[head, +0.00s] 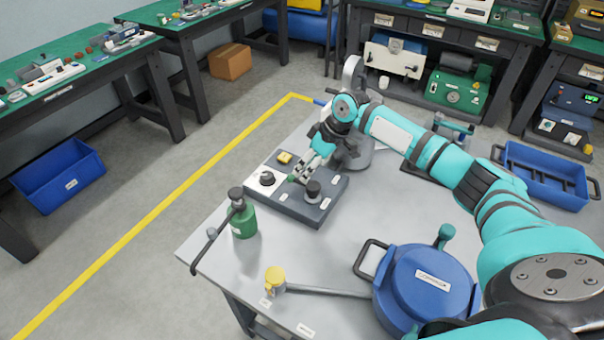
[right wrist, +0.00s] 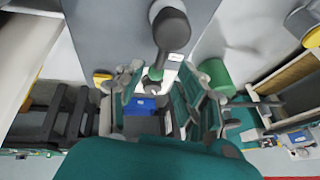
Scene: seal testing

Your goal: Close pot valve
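A blue pot (head: 425,285) with a white label and a black side handle stands on the grey table. A pipe runs left from it to a yellow knob (head: 275,279). A teal knob (head: 445,232) rises at its back edge. My right gripper (head: 301,174) is over a grey control box (head: 285,205) with black knobs (head: 313,190), away from the pot. In the right wrist view its fingers (right wrist: 165,88) are apart, with a small green tip (right wrist: 155,73) of a dark lever between or just beyond them; contact cannot be told. My left gripper is out of view.
A green bottle (head: 243,220) with a dark lever stands at the table's left edge. A blue tray (head: 545,178) lies at the right. The table between box and pot is mostly clear. My right arm spans the table's back.

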